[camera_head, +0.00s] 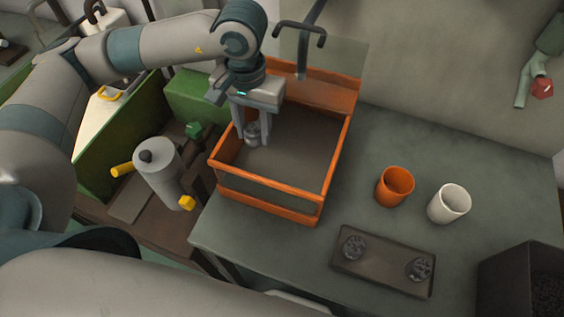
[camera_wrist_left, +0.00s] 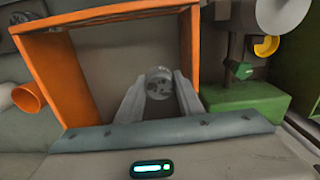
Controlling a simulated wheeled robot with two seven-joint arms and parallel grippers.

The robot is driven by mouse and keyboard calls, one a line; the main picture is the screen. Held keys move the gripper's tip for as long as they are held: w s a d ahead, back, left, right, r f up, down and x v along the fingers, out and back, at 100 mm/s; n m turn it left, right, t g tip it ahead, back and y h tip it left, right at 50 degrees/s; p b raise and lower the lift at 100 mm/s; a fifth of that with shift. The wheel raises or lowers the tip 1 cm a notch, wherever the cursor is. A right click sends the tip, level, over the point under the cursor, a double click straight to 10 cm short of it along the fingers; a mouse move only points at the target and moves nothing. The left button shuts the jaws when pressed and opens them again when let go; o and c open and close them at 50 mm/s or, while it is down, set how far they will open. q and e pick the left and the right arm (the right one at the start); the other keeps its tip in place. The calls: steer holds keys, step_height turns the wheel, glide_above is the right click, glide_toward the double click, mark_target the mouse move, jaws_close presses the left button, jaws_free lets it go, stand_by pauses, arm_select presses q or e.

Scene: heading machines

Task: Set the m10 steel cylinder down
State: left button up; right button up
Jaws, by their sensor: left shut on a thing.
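The m10 steel cylinder (camera_head: 252,134) is a small grey metal piece between the fingertips of my left gripper (camera_head: 253,127). The gripper is shut on it, inside the walls of an orange-framed crate (camera_head: 262,185). In the left wrist view the cylinder (camera_wrist_left: 159,83) shows its round end between the two pale fingers (camera_wrist_left: 159,90), with the crate's orange wall (camera_wrist_left: 93,43) beyond. I cannot tell whether the cylinder touches the crate's floor. My right gripper does not show.
An orange cup (camera_head: 394,187) and a white cup (camera_head: 449,204) stand right of the crate on the grey table (camera_head: 410,148). A tray (camera_head: 385,264) with two dark clusters lies in front. A dark bin (camera_head: 520,275) is at the right. A green machine (camera_head: 120,130) stands left.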

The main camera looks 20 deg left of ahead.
arm_select(q)
steer(key=shift+d+r, duration=0.1)
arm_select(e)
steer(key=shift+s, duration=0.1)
arm_select(q)
steer(key=shift+s+d+r, duration=0.1)
steer(key=shift+d, duration=0.15)
steer(key=s+d+r, duration=0.2)
steer(key=d+r, duration=0.2)
steer(key=d, duration=0.1)
steer(key=shift+s+d, duration=0.35)
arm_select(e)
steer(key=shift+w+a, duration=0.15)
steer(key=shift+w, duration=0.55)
arm_select(q)
steer(key=shift+f, duration=0.15)
